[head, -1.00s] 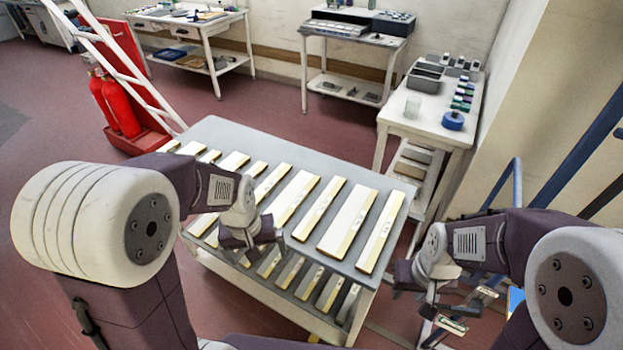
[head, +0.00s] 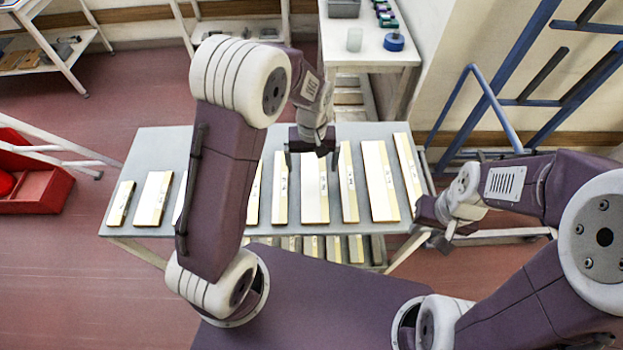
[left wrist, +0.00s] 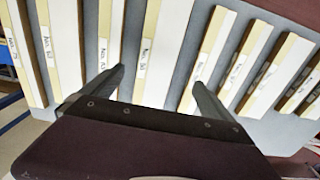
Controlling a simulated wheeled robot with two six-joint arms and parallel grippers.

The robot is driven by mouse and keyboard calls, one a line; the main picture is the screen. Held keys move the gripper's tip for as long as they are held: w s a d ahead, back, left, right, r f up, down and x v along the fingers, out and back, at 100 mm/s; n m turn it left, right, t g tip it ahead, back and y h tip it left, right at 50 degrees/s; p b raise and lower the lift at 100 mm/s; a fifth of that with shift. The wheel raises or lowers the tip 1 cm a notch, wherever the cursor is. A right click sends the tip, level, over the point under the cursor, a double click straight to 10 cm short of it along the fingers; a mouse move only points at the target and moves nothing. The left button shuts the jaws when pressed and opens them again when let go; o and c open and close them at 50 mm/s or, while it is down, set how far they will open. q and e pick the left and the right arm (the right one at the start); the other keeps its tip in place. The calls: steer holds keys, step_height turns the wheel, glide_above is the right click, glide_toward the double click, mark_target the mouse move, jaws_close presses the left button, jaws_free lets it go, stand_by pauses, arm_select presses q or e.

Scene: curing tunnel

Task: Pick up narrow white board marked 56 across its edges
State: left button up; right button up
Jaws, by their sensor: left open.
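Several pale boards with small number labels lie side by side on the grey table. I cannot surely read which label says 56; a narrow board (left wrist: 208,62) right of centre in the left wrist view has a label too small to be certain, and it seems to be the narrow board (head: 280,188) in the head view. My left gripper (head: 313,153) is open and empty, above the far ends of the boards. In the left wrist view its fingers (left wrist: 158,78) are apart on either side of a wider board (left wrist: 165,45). My right gripper (head: 440,240) hangs by the table's right edge, its jaws unclear.
The grey table (head: 145,150) has more boards on a lower shelf. My left arm hides some boards. A white side table (head: 370,50) stands behind, with a blue roll (head: 393,42). Blue rails (head: 490,95) stand at the right.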

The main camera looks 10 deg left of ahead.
mark_target(314, 184)
arm_select(q)
steer(key=f, duration=0.3)
steer(key=shift+d+f, duration=0.2)
steer(key=shift+f, duration=0.15)
steer(key=shift+a+f, duration=0.1)
steer(key=f, duration=0.3)
steer(key=f+p, duration=0.1)
steer(key=shift+d+f, duration=0.3)
steer(key=shift+f, duration=0.05)
steer(key=shift+a+f, duration=0.1)
steer(key=shift+f, duration=0.15)
steer(key=c, duration=1.6)
steer(key=shift+r, duration=0.1)
